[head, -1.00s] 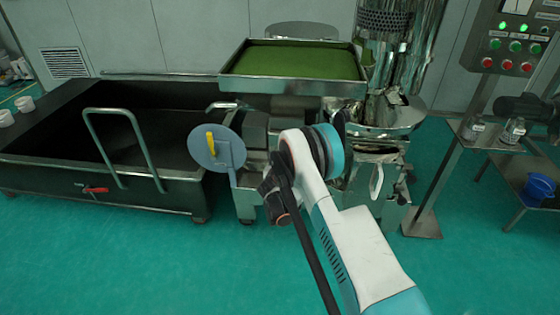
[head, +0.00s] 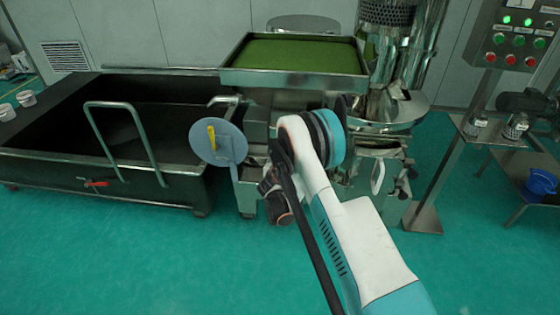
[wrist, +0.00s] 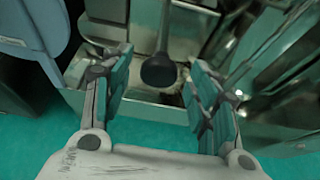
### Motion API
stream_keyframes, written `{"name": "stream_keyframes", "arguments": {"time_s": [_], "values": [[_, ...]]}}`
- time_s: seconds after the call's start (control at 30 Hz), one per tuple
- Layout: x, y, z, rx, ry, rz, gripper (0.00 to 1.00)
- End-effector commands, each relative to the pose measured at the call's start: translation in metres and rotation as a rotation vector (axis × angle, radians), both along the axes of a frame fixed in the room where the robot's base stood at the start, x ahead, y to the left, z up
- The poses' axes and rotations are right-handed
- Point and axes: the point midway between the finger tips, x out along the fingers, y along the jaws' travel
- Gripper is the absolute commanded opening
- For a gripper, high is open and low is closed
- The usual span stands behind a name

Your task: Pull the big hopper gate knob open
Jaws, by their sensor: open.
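The big hopper (head: 293,80) is a steel tray-shaped bin filled with green material, at the upper middle of the head view. A dark round knob (wrist: 158,71) on a metal rod shows in the wrist view, in front of the machine's steel body. My gripper (wrist: 160,84) is open, with one finger on each side of the knob. The knob appears between the fingers, but I cannot tell how deep it sits between them. No clear contact shows.
A grey disc with a yellow handle (head: 218,144) stands just left of my arm and at the wrist view's upper left. A black cart (head: 60,170) is further left. The control panel post (head: 445,165) is on the right. Green floor is free in front.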

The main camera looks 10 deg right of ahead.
Motion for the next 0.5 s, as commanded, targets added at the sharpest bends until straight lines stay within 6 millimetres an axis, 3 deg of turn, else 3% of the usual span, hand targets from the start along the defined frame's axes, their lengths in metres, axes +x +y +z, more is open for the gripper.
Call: {"name": "stream_keyframes", "arguments": {"time_s": [0.3,0.5], "values": [[-0.056,0.020,0.025,0.000,0.000,0.002,0.54],[-0.073,0.025,0.032,-0.001,-0.001,0.003,0.54]]}}
